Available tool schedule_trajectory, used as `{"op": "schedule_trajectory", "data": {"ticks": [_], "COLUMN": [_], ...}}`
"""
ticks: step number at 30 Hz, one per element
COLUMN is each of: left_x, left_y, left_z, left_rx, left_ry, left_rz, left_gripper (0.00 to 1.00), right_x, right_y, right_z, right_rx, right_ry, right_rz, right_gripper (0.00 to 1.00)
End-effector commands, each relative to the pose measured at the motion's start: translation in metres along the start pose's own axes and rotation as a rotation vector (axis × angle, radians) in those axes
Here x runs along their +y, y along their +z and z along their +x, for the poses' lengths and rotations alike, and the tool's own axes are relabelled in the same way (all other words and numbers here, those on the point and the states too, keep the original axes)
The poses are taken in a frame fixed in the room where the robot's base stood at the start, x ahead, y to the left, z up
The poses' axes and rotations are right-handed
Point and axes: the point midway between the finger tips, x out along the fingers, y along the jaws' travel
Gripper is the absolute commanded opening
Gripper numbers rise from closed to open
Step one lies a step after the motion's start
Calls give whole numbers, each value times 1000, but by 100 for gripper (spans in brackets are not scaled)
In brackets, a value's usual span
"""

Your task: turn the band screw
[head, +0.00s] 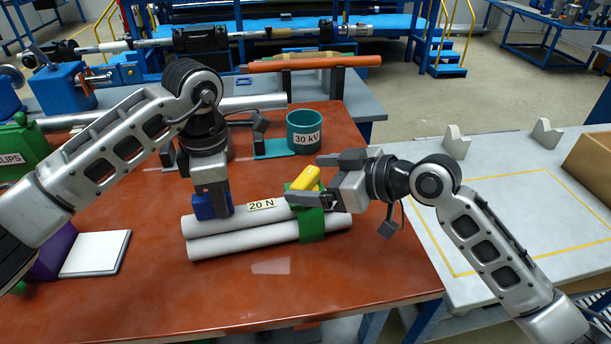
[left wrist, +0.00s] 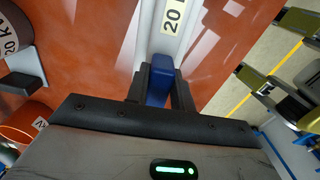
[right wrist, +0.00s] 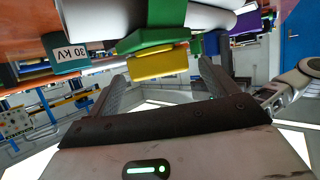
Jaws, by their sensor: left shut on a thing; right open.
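A teal "30 kV" cup (head: 304,132) stands behind the tubes. A white pad (head: 95,253) lies at the left by a purple block (head: 54,252). A grey table (head: 480,205) with a yellow outline is at the right. The red tabletop's front is clear.

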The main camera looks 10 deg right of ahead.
Motion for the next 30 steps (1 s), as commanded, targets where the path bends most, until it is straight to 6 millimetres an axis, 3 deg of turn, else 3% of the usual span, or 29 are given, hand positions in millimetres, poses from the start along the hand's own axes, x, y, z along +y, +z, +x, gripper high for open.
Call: {"op": "schedule_trajectory", "data": {"ticks": [6, 15, 16, 21, 30], "left_x": [0, 0, 0, 0, 0], "left_y": [0, 0, 0, 0, 0], "left_z": [0, 0, 0, 0, 0], "left_rx": [-1, 0, 0, 0, 0], "left_ry": [1, 1, 1, 1, 1], "left_rz": [0, 0, 0, 0, 0], "left_gripper": [0, 0, 0, 0, 0], "right_x": [0, 0, 0, 0, -1], "right_y": [0, 0, 0, 0, 1], "right_z": [21, 23, 23, 23, 24], "right_rx": [0, -1, -1, -1, -5], "right_ry": [1, 1, 1, 1, 69], "right_rz": [-1, -2, -2, -2, 26], "right_gripper": [85, 85, 83, 41, 41]}}
